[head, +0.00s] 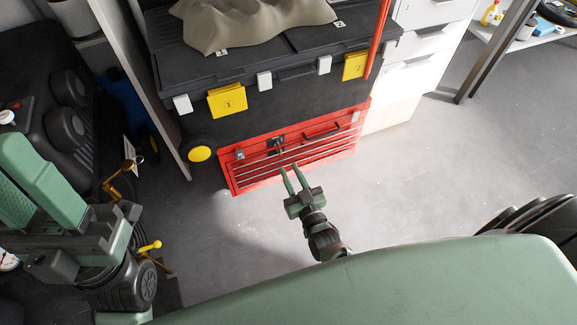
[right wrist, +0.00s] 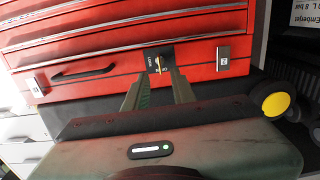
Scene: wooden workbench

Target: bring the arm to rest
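My right gripper (head: 289,168) reaches out in the middle of the head view, in front of a red metal tool chest (head: 245,180). Its two green fingers are apart, with nothing held between them. In the right wrist view the fingers (right wrist: 158,75) also stand apart. The chest's dark latch plate (right wrist: 158,60) shows behind the gap between them. I cannot tell whether the fingertips touch the chest.
White drawers (head: 425,45) stand at the right back. A table leg (head: 490,60) stands farther right. The grey floor (head: 420,180) right of my gripper is clear.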

